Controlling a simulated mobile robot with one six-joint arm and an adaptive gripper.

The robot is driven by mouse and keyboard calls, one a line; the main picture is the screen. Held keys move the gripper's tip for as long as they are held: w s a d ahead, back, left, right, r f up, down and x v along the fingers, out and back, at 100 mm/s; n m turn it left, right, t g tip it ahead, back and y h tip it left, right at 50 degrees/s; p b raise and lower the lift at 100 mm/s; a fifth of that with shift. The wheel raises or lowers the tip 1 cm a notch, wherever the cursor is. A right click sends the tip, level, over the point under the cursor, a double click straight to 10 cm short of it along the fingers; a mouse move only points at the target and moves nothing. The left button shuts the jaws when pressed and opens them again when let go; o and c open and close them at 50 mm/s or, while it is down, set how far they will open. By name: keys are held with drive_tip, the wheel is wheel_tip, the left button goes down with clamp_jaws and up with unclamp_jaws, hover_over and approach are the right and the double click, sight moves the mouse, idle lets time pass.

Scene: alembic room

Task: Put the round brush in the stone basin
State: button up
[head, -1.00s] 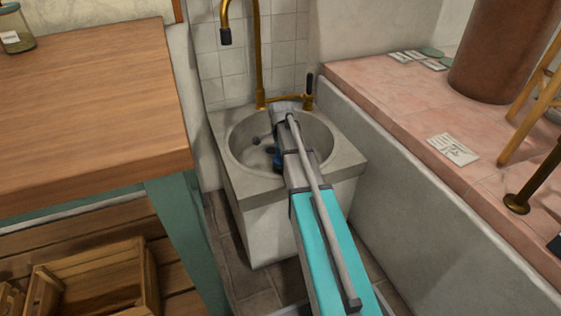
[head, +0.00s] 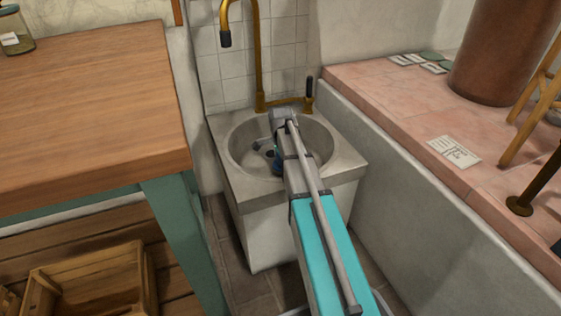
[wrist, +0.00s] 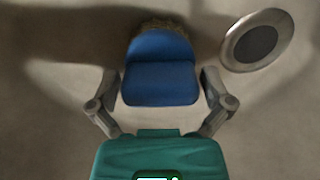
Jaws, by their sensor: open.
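The stone basin (head: 243,186) stands below the brass tap in the head view. Its inside fills the wrist view (wrist: 50,130). The round brush (wrist: 160,70), with a blue body and a fringe of tan bristles at its far end, is inside the basin area. My gripper (wrist: 159,82) is open, one finger on each side of the brush, with a small gap showing on both sides. Whether the brush's underside touches the basin floor is hard to tell. In the head view, my arm reaches over the basin's front rim and hides part of its bowl.
A round metal drain (wrist: 257,40) lies right of the brush. The brass tap (head: 257,60) rises behind the basin. A wooden worktop (head: 90,110) is at left, and a pink tiled ledge (head: 400,105) is at right.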

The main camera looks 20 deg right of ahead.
sight(258, 195)
drive_tip(key=shift+r, duration=0.2)
wheel_tip(258, 195, up, 12)
drive_tip(key=p, duration=1.2)
drive_tip(key=shift+f, duration=0.1)
idle(0.7)
drive_tip(key=s+a+n, duration=0.5)
drive_tip(key=s, duration=0.1)
drive_tip(key=s+a+n, duration=0.5)
drive_tip(key=s+n, duration=0.1)
drive_tip(key=s, duration=0.1)
drive_tip(key=s+a+n, duration=0.4)
drive_tip(key=s+n, duration=0.2)
drive_tip(key=s, duration=0.1)
drive_tip(key=shift+a, duration=0.4)
drive_tip(key=shift+s+a+n, duration=0.25)
drive_tip(key=shift+s+n, duration=0.15)
drive_tip(key=shift+n, duration=0.1)
